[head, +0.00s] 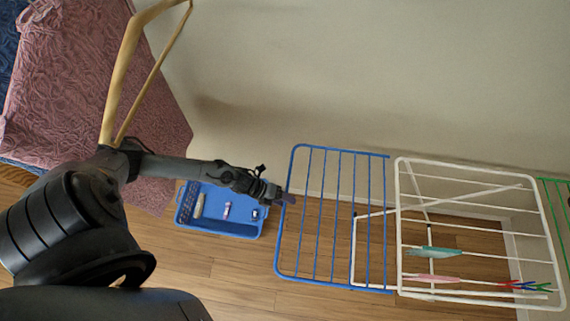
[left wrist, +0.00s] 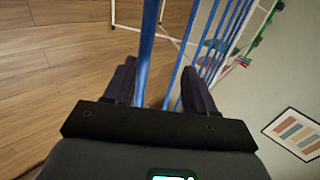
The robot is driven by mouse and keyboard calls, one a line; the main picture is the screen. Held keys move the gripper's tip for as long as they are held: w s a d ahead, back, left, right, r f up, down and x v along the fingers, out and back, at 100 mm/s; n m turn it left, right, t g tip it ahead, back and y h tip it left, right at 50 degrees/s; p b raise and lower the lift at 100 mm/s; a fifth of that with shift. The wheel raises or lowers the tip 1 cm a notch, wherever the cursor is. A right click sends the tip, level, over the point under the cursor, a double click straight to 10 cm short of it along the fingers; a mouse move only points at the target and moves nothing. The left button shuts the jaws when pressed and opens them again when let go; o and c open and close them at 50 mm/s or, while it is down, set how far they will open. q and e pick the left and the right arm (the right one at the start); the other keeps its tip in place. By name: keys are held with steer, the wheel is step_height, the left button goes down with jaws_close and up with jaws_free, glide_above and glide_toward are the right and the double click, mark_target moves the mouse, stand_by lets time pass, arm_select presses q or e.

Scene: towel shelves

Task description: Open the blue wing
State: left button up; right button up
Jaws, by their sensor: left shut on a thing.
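The blue wing (head: 308,276) is a frame of blue bars on the left side of a white drying rack (head: 470,168). In the head view it extends out to the left of the white part. My left gripper (head: 285,199) is at the wing's outer left bar, shut on it. In the left wrist view the blue bar of the wing (left wrist: 148,45) runs between the two dark fingers of my left gripper (left wrist: 165,90). More blue bars show to its right. My right gripper is not in view.
A blue basket (head: 215,229) with several small items stands on the wooden floor left of the wing. Clothespins and a teal item (head: 433,251) hang on the white part. A green bar (head: 556,215) shows at the right edge. A wall is behind.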

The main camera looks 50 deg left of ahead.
arm_select(q)
steer(key=w+d+r+p, duration=0.1)
steer(key=d+r+p, duration=0.1)
steer(key=d+r, duration=0.6)
steer(key=d, duration=0.4)
steer(key=shift+w+r, duration=0.35)
steer(key=shift+r, duration=0.05)
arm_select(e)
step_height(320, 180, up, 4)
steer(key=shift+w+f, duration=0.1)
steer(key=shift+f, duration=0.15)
